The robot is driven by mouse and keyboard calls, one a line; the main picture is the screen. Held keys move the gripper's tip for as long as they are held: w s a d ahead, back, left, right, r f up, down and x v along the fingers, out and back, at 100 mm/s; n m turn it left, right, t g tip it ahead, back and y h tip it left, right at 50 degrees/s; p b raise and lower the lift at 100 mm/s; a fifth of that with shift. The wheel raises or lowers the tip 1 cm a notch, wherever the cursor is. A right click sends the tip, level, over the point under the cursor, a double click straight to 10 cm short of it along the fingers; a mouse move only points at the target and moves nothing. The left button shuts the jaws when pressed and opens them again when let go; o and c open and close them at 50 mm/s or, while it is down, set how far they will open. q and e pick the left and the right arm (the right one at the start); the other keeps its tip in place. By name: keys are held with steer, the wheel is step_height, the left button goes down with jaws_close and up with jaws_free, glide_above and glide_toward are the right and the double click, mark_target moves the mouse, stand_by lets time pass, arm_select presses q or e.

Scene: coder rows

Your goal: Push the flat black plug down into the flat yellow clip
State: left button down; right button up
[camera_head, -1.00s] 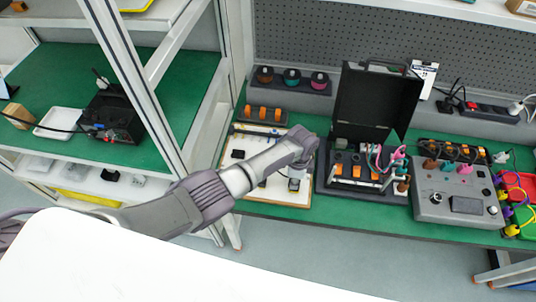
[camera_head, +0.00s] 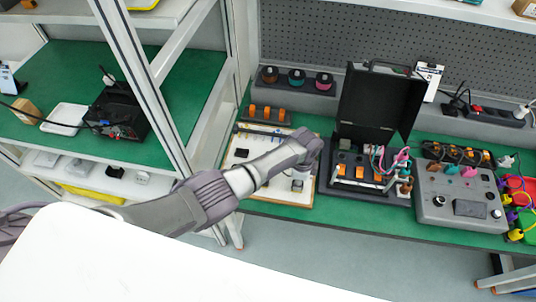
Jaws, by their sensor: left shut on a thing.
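My left gripper (camera_head: 297,185) points down over the front right part of a white board with a wooden rim (camera_head: 262,202). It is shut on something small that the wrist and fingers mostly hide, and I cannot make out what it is. A small flat black piece (camera_head: 241,153) lies on the left part of the board; whether it is the plug is too small to tell. I cannot make out the flat yellow clip; my forearm covers the middle of the board. My right gripper is not in view.
An open black case (camera_head: 378,105) with orange switches stands right of the board, close to my wrist. A grey control box (camera_head: 462,203) is farther right. Orange blocks (camera_head: 267,113) stand behind the board. A white shelf frame rises at the left.

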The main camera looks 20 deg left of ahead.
arm_select(q)
steer(key=shift+f, duration=0.4)
stand_by(0.3)
steer(key=shift+f+b, duration=0.3)
steer(key=shift+b, duration=0.2)
stand_by(0.4)
steer(key=c, duration=1)
jaws_free()
steer(key=shift+o, duration=0.2)
steer(key=shift+r, duration=0.15)
